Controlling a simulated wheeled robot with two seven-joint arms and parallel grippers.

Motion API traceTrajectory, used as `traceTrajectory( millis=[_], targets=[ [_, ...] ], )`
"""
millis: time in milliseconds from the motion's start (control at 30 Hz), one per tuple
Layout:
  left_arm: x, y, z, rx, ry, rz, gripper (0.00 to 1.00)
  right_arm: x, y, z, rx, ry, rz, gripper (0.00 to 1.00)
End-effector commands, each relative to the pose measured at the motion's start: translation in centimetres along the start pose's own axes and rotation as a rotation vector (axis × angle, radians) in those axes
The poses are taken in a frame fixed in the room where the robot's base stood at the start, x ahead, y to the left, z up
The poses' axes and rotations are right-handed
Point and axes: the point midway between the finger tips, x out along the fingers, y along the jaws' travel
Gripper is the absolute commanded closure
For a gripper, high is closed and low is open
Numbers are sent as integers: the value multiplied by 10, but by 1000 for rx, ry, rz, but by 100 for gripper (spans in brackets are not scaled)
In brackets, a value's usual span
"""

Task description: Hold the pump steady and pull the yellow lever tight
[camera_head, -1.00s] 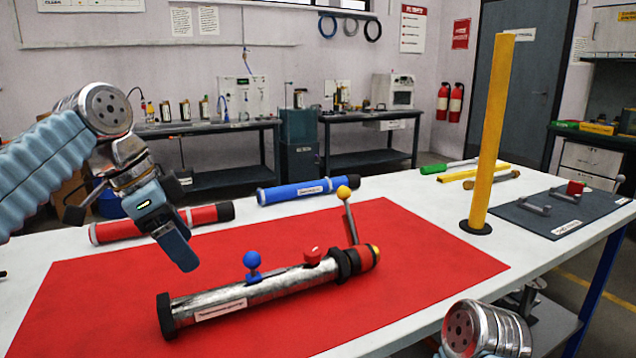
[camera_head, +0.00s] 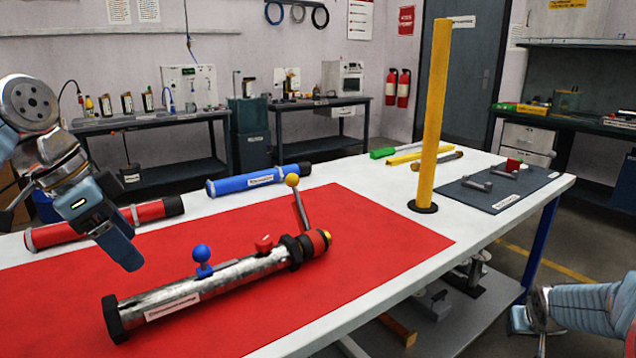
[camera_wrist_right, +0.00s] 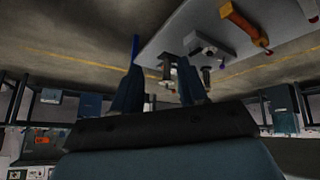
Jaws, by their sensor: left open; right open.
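The silver pump (camera_head: 215,285) lies on the red mat (camera_head: 370,240) with black end collars and a blue knob (camera_head: 202,258) on top. Its lever (camera_head: 300,207) has a yellow ball tip and rises, tilted, near the pump's red right end. My left gripper (camera_head: 122,255) hangs open and empty above the mat, behind and above the pump's left part, apart from it. My right arm shows at the lower right of the head view, off the table; its gripper (camera_wrist_right: 160,95) shows in the right wrist view, open with nothing between the fingers.
A red tube (camera_head: 105,225) and a blue tube (camera_head: 250,180) lie behind the mat. A yellow post (camera_head: 432,120) stands at the table's right part. A dark tool mat (camera_head: 490,188) lies beyond it. The mat's right part is clear.

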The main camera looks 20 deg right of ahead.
Motion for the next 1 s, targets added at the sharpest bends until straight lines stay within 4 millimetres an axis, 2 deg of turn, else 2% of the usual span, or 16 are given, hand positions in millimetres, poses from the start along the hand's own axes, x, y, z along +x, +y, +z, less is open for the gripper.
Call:
traceTrajectory(
  millis=[33, 67, 100, 167, 300, 400, 533, 667, 767, 800, 900, 1000],
  targets=[
    [0, 0, 0, 0, 0, 0, 19, -20, 19, -25, -24, 63, 16, 57],
    [0, 0, 0, 0, 0, 0, 19, -32, 26, -41, -59, 101, 25, 57],
    [0, 0, 0, 0, 0, 0, 19, -46, 28, -65, -121, 155, 30, 57],
    [0, 0, 0, 0, 0, 0, 19, -68, 21, -100, -222, 236, 35, 57],
    [0, 0, 0, 0, 0, 0, 19, -120, -15, -173, -447, 419, 42, 57],
    [0, 0, 0, 0, 0, 0, 19, -161, -51, -216, -581, 540, 42, 57],
    [0, 0, 0, 0, 0, 0, 19, -218, -107, -258, -712, 679, 22, 57],
    [0, 0, 0, 0, 0, 0, 19, -275, -173, -281, -781, 775, -49, 57],
    [0, 0, 0, 0, 0, 0, 19, -312, -232, -283, -777, 785, -165, 57],
    [0, 0, 0, 0, 0, 0, 19, -324, -255, -278, -762, 766, -226, 57],
    [0, 0, 0, 0, 0, 0, 19, -345, -311, -259, -708, 677, -386, 57],
    [0, 0, 0, 0, 0, 0, 19, -358, -353, -235, -650, 559, -518, 57]
  ],
)
